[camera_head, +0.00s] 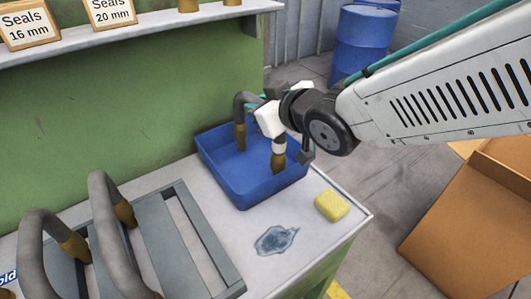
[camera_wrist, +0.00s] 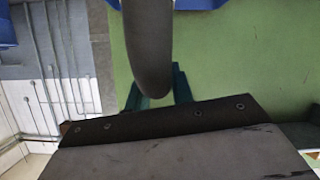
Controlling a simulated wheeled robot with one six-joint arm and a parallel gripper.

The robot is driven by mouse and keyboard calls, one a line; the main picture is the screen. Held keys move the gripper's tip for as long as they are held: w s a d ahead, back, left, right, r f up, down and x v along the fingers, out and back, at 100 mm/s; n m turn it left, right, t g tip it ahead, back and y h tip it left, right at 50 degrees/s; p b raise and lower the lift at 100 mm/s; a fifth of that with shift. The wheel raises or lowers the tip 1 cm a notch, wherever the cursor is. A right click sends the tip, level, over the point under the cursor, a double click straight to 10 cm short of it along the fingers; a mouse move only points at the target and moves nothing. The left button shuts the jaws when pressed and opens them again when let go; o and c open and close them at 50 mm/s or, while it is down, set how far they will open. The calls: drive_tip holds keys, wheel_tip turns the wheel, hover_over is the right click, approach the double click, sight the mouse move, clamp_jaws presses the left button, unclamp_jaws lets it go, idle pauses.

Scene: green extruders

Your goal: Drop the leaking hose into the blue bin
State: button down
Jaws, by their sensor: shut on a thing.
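A grey bent hose (camera_head: 241,105) with brass ends is held by my gripper (camera_head: 262,98) over the blue bin (camera_head: 255,190). The brass ends hang down above or inside the bin; I cannot tell how deep. In the wrist view the dark curve of the held hose (camera_wrist: 148,50) rises between the teal fingers of my gripper (camera_wrist: 160,88). The fingers are shut on the hose, and their tips are partly hidden by the wrist in the head view. The bin stands on the light bench top against the green wall.
Two more grey hoses (camera_head: 110,230) with brass ends rest on a grey rack (camera_head: 200,240) at the left. A yellow sponge (camera_head: 331,206) and a wet puddle (camera_head: 275,240) are in front of the bin. A shelf (camera_head: 150,35) with labelled seal boxes hangs above. A cardboard box (camera_head: 475,225) stands right of the bench.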

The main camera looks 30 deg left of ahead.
drive_tip(key=c, duration=1.1)
unclamp_jaws()
drive_tip(key=shift+v, duration=3.9)
drive_tip(key=w+d+m+t+h, duration=0.1)
drive_tip(key=w+d+m+h, duration=0.15)
drive_tip(key=d, duration=0.65)
drive_tip(key=w+d+f+m+h, duration=0.1)
drive_tip(key=w+d+m+h, duration=0.2)
drive_tip(key=d, duration=0.7)
drive_tip(key=w+d+m+t+h, duration=0.1)
drive_tip(key=d+m+h, duration=0.25)
drive_tip(key=d, duration=0.55)
drive_tip(key=s+d+f+m+g+h, duration=0.1)
drive_tip(key=s+d+m+g, duration=0.1)
drive_tip(key=s+d, duration=0.3)
drive_tip(key=s+d+m+g+h, duration=0.1)
drive_tip(key=s+d+m+g, duration=0.1)
drive_tip(key=s+d, duration=0.3)
drive_tip(key=s+d+f+m+g+h, duration=0.1)
drive_tip(key=s+d+m+g, duration=0.1)
drive_tip(key=s+d, duration=0.4)
drive_tip(key=shift+s+f+g, duration=0.15)
drive_tip(key=shift+s+g, duration=0.1)
drive_tip(key=shift+s, duration=0.3)
drive_tip(key=shift+s+f+g, duration=0.15)
drive_tip(key=shift+s+g, duration=0.1)
drive_tip(key=shift+s, duration=0.3)
